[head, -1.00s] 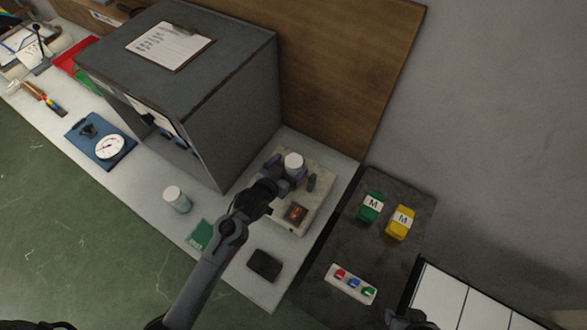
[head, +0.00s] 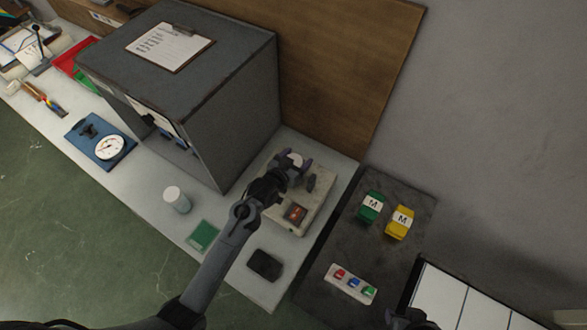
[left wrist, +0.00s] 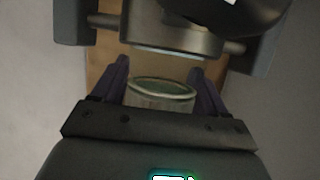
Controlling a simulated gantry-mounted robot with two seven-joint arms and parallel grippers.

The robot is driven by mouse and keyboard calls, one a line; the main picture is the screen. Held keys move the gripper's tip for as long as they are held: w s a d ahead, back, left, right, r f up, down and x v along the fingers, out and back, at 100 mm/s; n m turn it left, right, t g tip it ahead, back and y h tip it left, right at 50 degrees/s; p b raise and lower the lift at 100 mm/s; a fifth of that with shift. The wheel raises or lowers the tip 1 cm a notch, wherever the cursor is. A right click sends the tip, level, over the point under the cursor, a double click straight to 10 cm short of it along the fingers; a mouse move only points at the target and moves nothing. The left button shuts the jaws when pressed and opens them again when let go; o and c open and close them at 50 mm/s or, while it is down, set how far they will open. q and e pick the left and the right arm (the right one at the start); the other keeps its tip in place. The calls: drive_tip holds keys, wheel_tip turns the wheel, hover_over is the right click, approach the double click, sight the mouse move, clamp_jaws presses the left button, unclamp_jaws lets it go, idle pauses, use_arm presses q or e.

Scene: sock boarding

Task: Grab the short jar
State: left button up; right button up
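A small jar with a pale round top (head: 294,158) stands on a beige device at the right end of the bench. My left gripper (head: 297,164) is open around it, one finger on each side, and partly hides it. In the left wrist view the jar (left wrist: 162,92) sits between the two dark purple fingers; I cannot tell whether they touch it. Another white-topped jar (head: 177,200) stands upright on the bench, left of my left arm. A dark shape at the bottom right edge of the head view may be my right gripper; its fingers are not clear.
A grey cabinet (head: 245,110) stands close behind-left of the gripper. A green card (head: 203,236) and black pad (head: 265,264) lie in front. A dark side table (head: 330,300) holds green and yellow blocks marked M.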

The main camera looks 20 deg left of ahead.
use_arm(q)
drive_tip(key=c, duration=0.7)
drive_tip(key=shift+c, duration=0.7)
drive_tip(key=shift+r, duration=0.15)
